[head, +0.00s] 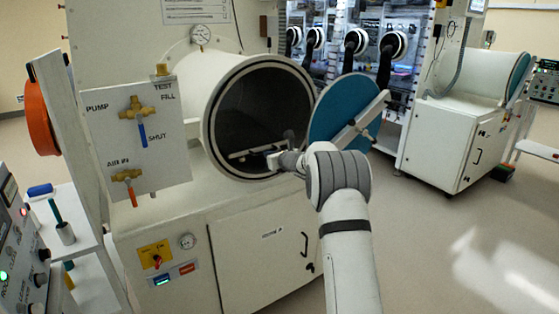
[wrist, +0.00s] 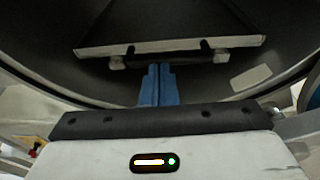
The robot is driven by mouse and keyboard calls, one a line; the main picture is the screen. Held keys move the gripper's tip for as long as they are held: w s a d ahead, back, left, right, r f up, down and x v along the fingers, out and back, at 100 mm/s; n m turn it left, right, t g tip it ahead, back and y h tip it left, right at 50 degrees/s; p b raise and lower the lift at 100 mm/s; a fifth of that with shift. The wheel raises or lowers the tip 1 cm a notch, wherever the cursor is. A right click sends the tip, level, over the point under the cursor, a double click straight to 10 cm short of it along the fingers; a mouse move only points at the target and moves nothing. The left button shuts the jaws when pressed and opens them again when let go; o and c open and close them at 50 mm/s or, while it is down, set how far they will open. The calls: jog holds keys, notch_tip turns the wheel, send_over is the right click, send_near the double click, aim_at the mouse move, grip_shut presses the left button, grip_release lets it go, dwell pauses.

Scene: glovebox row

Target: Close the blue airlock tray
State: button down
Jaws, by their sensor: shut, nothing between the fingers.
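The blue-doored airlock is a white round chamber (head: 207,108) with a dark inside. Its blue round door (head: 340,105) stands swung open to the right. The tray (wrist: 165,47) lies inside the chamber mouth, its pale front edge and dark bar handle (wrist: 190,59) facing me. The tray front also shows low in the opening in the head view (head: 250,153). My gripper (head: 274,161) is at the mouth, with its blue fingers (wrist: 158,68) shut and empty. The fingertips overlap the middle of the handle in the wrist view; I cannot tell whether they touch it.
A valve panel (head: 162,160) stands left of the chamber, with an orange round door (head: 40,118) farther left. The open door's crossbar (head: 365,122) is close to my arm. Another white airlock unit (head: 460,125) stands at the right. The floor (head: 440,235) at right is clear.

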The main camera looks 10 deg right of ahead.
jog(key=b+v, duration=0.3)
jog(key=v, duration=1)
jog(key=s+a+n+g+y+p, duration=0.1)
jog(key=s+a+n+g, duration=0.2)
jog(key=s+a+n, duration=0.4)
jog(key=s+a+r+n+g, duration=0.1)
jog(key=s+a+n+g, duration=0.15)
jog(key=s+n, duration=0.45)
jog(key=s+a+n+g+y+p, duration=0.1)
jog(key=s+a+n+g, duration=0.25)
jog(key=s+a, duration=0.45)
jog(key=s+d+f+n+g+h, duration=0.1)
jog(key=s+d+n+h, duration=0.1)
jog(key=s+n, duration=0.3)
jog(key=s+d+f+n+g+h+p, duration=0.1)
jog(key=s+d+f+n+h, duration=0.1)
jog(key=s, duration=0.9)
jog(key=s+d+f+n+g+h, duration=0.1)
jog(key=s+d+f+n+h, duration=0.1)
jog(key=s+n, duration=0.5)
jog(key=shift+s+d+n+h+p, duration=0.35)
jog(key=shift+s+d+h, duration=0.25)
jog(key=shift+s, duration=0.3)
